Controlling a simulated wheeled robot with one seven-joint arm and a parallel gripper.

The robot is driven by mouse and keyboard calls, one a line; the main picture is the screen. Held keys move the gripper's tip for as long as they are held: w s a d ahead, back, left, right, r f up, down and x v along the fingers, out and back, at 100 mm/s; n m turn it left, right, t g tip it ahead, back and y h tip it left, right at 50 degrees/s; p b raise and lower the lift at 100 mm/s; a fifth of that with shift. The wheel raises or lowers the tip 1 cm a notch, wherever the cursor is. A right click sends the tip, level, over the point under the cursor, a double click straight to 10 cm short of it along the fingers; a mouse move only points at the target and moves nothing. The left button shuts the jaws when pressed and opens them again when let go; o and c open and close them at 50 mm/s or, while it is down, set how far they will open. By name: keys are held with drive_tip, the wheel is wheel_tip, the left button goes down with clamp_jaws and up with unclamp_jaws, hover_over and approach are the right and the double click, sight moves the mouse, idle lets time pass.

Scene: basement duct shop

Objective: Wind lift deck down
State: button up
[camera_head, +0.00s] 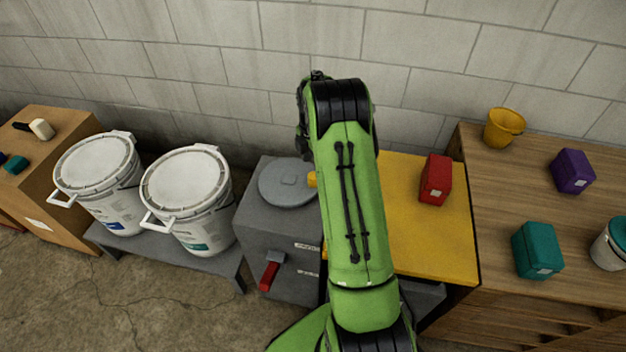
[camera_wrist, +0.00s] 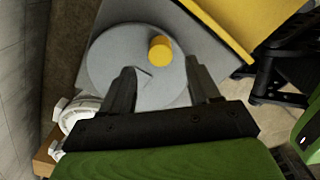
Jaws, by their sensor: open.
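The lift deck (camera_head: 425,235) is a flat yellow platform right of my arm, with a red block (camera_head: 435,180) on it. Left of it stands a grey cabinet (camera_head: 255,222) with a round grey disc (camera_head: 284,187) on top. A yellow knob (camera_head: 312,179) stands near the disc's edge, partly behind my arm. In the wrist view my gripper (camera_wrist: 160,66) is open and empty over the disc (camera_wrist: 108,52). The knob (camera_wrist: 160,50) shows between and beyond the fingertips; I cannot tell whether they touch. My arm hides the gripper in the head view.
A red lever (camera_head: 270,275) is on the cabinet's front. Two white buckets (camera_head: 95,170) (camera_head: 187,185) stand on a low grey bench at left. A wooden shelf unit (camera_head: 510,215) at right bears a yellow pot (camera_head: 503,127), purple and teal blocks. A block wall closes the back.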

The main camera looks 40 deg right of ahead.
sight(313, 175)
wheel_tip(313, 175, down, 6)
drive_tip(key=shift+f+b, duration=0.2)
drive_tip(key=shift+b, duration=0.55)
clamp_jaws()
